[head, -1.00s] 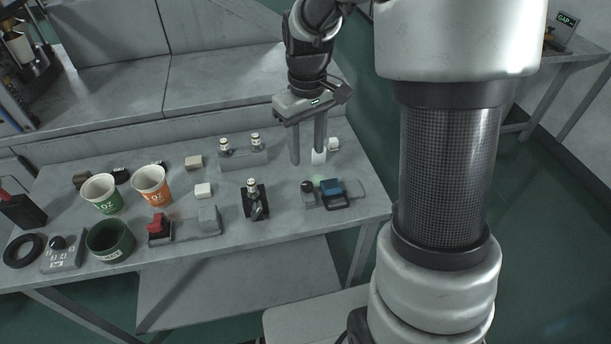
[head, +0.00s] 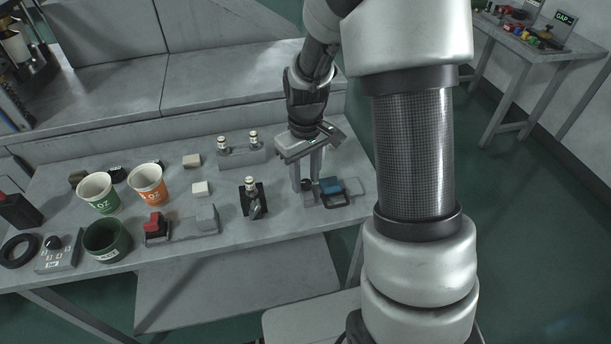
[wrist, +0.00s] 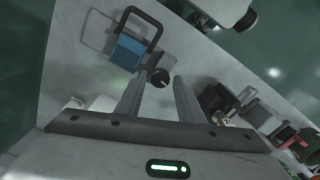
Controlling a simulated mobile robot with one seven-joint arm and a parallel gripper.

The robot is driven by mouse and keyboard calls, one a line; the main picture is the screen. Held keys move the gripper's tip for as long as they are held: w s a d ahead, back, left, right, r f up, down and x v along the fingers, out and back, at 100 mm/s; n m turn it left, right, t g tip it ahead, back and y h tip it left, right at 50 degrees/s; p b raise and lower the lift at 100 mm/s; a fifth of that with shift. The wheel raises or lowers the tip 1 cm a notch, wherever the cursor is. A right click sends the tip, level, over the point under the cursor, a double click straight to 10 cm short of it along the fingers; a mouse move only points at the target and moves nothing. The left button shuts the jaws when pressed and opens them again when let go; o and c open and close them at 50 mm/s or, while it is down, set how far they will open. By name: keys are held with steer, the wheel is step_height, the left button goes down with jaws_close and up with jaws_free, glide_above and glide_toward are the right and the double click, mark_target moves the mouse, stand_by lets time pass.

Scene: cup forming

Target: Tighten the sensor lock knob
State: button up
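A small dark round knob (head: 307,185) sits at the right end of the workbench, beside a blue block with a dark frame (head: 331,186). I take it for the sensor lock knob. My gripper (head: 308,182) points down over it with two long grey fingers, open and empty. In the wrist view the knob (wrist: 160,77) shows between the fingertips (wrist: 160,82), with a gap on each side. I cannot tell whether the tips reach down to its height. The fingers partly hide the knob in the head view.
A black stand with a silver-topped fitting (head: 251,196) is left of the gripper. A grey block with two fittings (head: 240,157) stands behind. The workbench's right edge (head: 362,212) is close.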

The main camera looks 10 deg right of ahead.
steer(key=c, duration=0.7)
steer(key=shift+c, duration=0.2)
steer(key=shift+m, duration=0.5)
steer(key=m, duration=0.2)
steer(key=shift+m, duration=0.4)
steer(key=m, duration=0.4)
steer(key=shift+d+m+p, duration=0.1)
steer(key=shift+m+p, duration=0.2)
steer(key=shift+p, duration=0.05)
steer(key=m+p, duration=0.2)
steer(key=m, duration=0.4)
steer(key=shift+r, duration=0.1)
steer(key=m+p, duration=0.2)
steer(key=m, duration=0.3)
